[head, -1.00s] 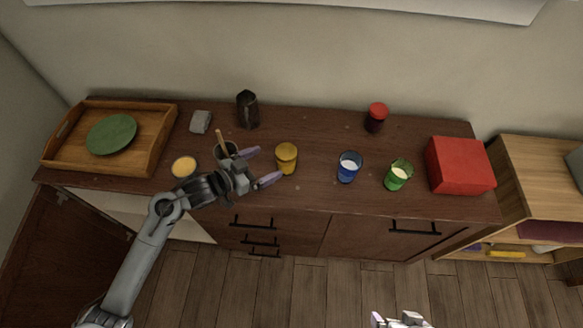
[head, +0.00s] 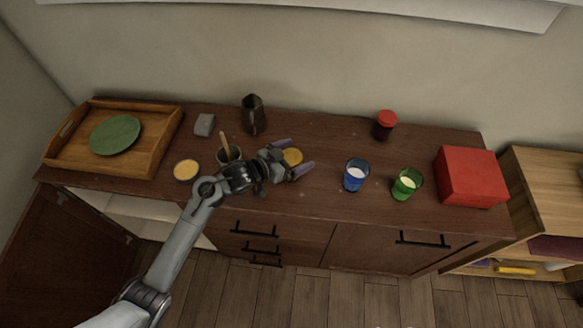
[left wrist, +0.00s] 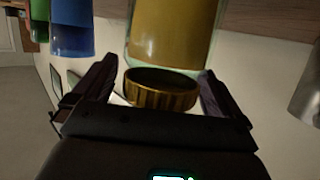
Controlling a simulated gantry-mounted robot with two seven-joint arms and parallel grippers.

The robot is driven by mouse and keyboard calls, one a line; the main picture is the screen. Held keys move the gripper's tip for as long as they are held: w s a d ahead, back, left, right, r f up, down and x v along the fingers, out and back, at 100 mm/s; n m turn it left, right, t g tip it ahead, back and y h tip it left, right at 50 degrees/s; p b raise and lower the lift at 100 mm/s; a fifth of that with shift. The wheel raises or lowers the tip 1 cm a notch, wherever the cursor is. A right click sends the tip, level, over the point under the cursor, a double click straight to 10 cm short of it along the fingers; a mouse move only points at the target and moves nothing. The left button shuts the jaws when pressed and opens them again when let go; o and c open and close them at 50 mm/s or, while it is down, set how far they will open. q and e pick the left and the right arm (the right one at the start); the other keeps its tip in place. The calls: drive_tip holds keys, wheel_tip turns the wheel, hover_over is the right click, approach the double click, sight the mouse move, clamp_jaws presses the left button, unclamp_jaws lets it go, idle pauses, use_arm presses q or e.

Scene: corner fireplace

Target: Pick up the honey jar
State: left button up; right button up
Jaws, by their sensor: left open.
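The honey jar (head: 292,156), yellow with a gold lid, stands upright on the dark wooden cabinet in the head view. My left gripper (head: 296,159) is open, with one finger on each side of the jar's top. The left wrist view shows the jar's amber body (left wrist: 168,38) and ribbed gold lid (left wrist: 160,92) between the two spread fingers (left wrist: 158,75). Gaps show between the fingers and the lid. The gripper partly hides the jar in the head view. My right gripper is not in view.
A grey cup with a wooden stick (head: 228,155) stands just left of my gripper. A dark pitcher (head: 253,115) is behind. A blue glass (head: 355,175) and green glass (head: 407,184) stand to the right. A red-lidded jar (head: 384,125) and red box (head: 470,176) stand farther right.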

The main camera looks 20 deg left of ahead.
use_arm(q)
drive_tip(key=shift+w+d+f, duration=0.1)
drive_tip(key=shift+w+d, duration=0.1)
drive_tip(key=shift+w, duration=0.05)
drive_tip(key=c, duration=1.2)
drive_tip(key=shift+c, duration=0.5)
